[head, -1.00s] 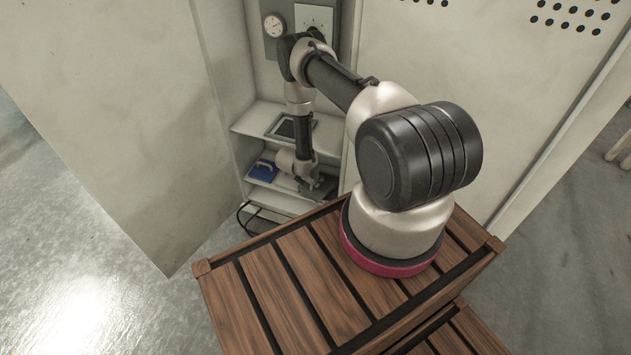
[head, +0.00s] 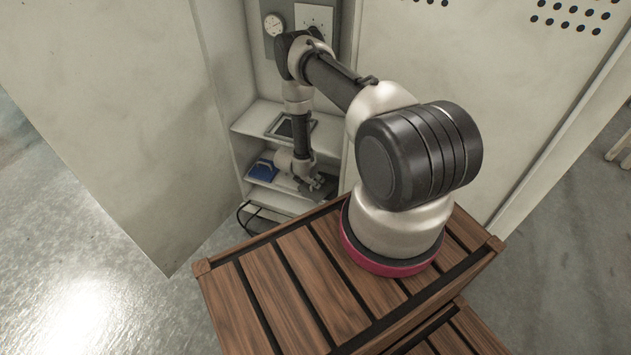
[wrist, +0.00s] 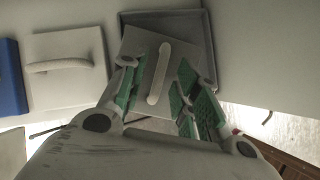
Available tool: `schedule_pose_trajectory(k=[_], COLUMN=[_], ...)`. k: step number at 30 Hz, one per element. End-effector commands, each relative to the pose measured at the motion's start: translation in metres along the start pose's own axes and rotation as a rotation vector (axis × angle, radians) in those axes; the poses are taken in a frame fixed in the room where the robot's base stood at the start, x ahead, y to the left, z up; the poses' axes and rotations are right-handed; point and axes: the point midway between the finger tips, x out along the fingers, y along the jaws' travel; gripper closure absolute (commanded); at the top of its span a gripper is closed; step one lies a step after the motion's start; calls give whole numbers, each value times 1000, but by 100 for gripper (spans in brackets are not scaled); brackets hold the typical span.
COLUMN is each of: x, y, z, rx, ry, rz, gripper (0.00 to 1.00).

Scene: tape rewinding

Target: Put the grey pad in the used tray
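In the wrist view, the grey pad (wrist: 139,47) is a flat plate with a raised bar handle, turned at an angle over a dark grey tray (wrist: 209,45). It overlaps the tray's near side; I cannot tell whether it rests there or hangs just above. My gripper (wrist: 158,92) is open, its green-lined fingers on either side of the handle with gaps showing. In the head view, my gripper (head: 317,187) is low inside the cabinet, at the right part of the lower shelf. The arm hides most of the pad and tray there.
A pale pad with a handle (wrist: 85,83) and a blue pad (wrist: 10,80) lie left of the tray. The blue pad also shows in the head view (head: 262,171). A dark-framed tray (head: 277,126) sits on the shelf above. Cabinet walls close in the sides.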

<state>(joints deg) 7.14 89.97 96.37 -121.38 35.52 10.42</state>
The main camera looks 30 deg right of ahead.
Motion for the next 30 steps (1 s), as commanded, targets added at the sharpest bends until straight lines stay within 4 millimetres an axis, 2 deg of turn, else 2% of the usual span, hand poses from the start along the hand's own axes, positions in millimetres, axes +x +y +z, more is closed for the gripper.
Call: schedule_pose_trajectory(k=[5, 9, 15, 21, 30], x=[-43, -62, -87, -100, -103], y=[1, 0, 0, 0, -1], z=[0, -36, -76, -97, -101], rx=[-4, -8, -5, -3, 0], ry=[-1, -1, -1, -1, -1], rz=[2, 2, 1, 0, -1], gripper=[68, 68, 68, 68, 68])
